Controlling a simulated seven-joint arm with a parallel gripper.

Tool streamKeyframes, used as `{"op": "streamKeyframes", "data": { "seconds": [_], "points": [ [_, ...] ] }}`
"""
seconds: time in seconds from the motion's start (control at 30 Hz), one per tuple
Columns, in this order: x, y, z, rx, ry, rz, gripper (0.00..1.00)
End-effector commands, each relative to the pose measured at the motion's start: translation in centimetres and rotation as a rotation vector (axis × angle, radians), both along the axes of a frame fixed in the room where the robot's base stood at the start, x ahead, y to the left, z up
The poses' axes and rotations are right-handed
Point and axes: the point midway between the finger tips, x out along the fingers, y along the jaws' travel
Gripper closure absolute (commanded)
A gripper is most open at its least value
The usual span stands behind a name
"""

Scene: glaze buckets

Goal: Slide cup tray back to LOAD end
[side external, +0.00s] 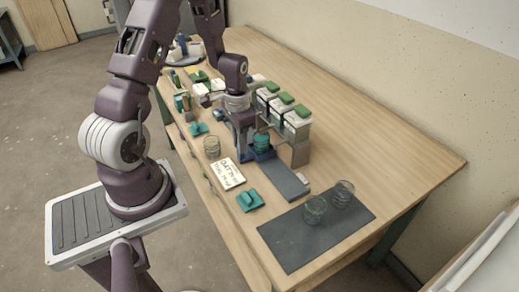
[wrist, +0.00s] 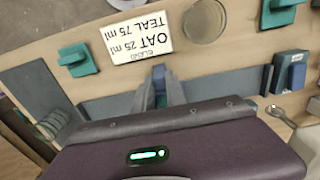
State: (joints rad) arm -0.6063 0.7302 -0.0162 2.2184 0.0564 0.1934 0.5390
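My gripper (side external: 243,145) points down at the tray's near left side, close to the cup. In the wrist view, grey finger-like parts come together around a narrow blue piece (wrist: 159,88). Whether my fingers grip it or only stand beside it is unclear. My gripper's body hides the cup and most of the tray there. No LOAD marking is readable.
A recipe card (side external: 226,174) and a glass jar (side external: 212,147) lie left of the rail, with a teal block (side external: 250,201) near the card. A dark mat (side external: 305,241) holds two glass jars (side external: 315,208) at front right. White buckets with green lids (side external: 297,121) stand behind.

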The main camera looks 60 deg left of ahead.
Motion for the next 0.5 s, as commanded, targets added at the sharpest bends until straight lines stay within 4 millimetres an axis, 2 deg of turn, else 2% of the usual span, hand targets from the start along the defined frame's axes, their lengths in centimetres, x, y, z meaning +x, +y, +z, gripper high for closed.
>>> {"op": "streamKeyframes", "data": {
  "seconds": [0.13, 0.5],
  "points": [
    [0.0, -0.5, 0.0, 0.0, 0.0, -0.002, 1.0],
    [0.1, -3.9, 0.0, 0.0, 0.0, -0.004, 1.0]
  ]
}}
